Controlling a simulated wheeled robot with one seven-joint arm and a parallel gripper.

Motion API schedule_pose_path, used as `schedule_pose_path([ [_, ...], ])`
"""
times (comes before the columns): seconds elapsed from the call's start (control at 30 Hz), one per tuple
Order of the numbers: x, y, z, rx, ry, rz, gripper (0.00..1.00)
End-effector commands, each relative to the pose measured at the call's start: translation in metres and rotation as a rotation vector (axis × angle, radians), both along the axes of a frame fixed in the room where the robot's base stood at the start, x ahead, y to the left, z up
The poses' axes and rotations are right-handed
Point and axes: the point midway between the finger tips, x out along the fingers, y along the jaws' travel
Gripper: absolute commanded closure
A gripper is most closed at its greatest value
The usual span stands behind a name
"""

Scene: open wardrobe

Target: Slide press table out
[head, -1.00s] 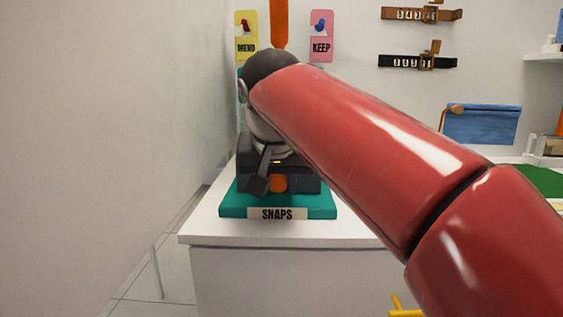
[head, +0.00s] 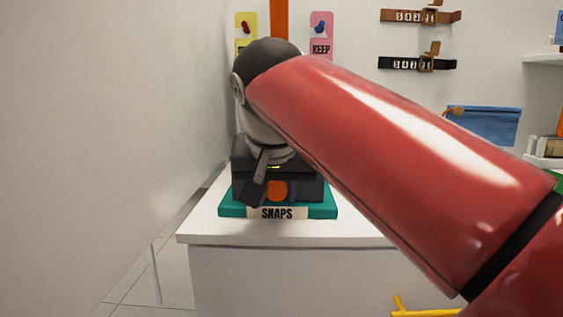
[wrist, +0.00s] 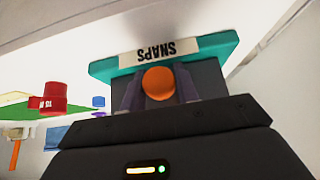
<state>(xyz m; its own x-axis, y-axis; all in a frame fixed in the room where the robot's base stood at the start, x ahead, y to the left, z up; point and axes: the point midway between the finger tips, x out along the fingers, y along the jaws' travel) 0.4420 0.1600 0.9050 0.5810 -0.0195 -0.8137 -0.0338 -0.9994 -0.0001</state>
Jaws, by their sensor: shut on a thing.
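The snap press stands on a teal base (head: 322,211) with a SNAPS label on a white counter. A dark block (head: 310,188), which looks like the press table, sits on that base with an orange knob (head: 277,190) on its front. In the wrist view, seen upside down, the orange knob (wrist: 159,83) is between the two dark fingers of my gripper (wrist: 160,92). My gripper is shut on the knob. My red arm and wrist hide most of the press's upper part in the head view.
A white wall stands close on the left. The white counter (head: 215,230) has bare room in front of the base. MEND and KEEP tags, belts (head: 420,63) and a blue pouch (head: 490,125) hang at the back. A red object (wrist: 55,98) shows in the wrist view.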

Motion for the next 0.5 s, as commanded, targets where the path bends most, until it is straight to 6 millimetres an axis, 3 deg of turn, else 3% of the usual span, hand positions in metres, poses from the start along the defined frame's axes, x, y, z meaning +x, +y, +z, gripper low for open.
schedule_pose_path([
  [0.2,-0.015,0.001,0.0,0.002,-0.001,0.001,0.88],
  [0.23,-0.014,0.001,0.0,0.001,0.0,0.001,0.71],
  [0.5,-0.018,0.001,0.0,0.001,0.0,0.001,0.71],
])
